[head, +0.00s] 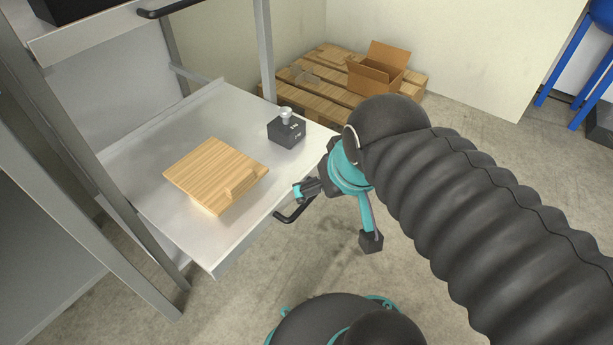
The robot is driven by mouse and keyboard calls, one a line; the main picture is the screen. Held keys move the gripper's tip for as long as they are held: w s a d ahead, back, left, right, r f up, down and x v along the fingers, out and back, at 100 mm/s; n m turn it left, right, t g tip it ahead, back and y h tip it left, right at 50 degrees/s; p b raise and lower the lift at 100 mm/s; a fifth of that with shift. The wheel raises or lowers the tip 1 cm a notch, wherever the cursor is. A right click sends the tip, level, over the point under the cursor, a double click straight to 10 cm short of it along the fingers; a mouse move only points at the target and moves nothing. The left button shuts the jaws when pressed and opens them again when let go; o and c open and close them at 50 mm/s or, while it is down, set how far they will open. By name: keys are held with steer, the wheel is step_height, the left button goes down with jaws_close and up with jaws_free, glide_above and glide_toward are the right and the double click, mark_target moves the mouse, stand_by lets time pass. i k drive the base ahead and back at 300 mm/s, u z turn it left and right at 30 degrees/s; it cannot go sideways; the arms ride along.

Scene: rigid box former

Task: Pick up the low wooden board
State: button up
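The low wooden board (208,169) lies flat on a pulled-out metal shelf, in the left half of the head view. It is light striped wood with a small raised wooden block at its right front edge. My gripper (299,191) is at the shelf's front right edge, close to a black handle (294,212). It is to the right of the board and apart from it. The fingers are small and partly hidden by the wrist, so I cannot tell whether they are open or shut, or touching the handle.
A dark block with a metal knob (286,129) stands on the shelf (239,236) behind my gripper. Grey rack posts (92,160) rise at the left, with an upper drawer above. A pallet with an open cardboard box (376,78) is behind.

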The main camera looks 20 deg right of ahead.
mark_target(216, 174)
steer(key=k, duration=1.1)
steer(key=u, duration=1.15)
steer(key=i, duration=0.9)
steer(key=z, duration=0.1)
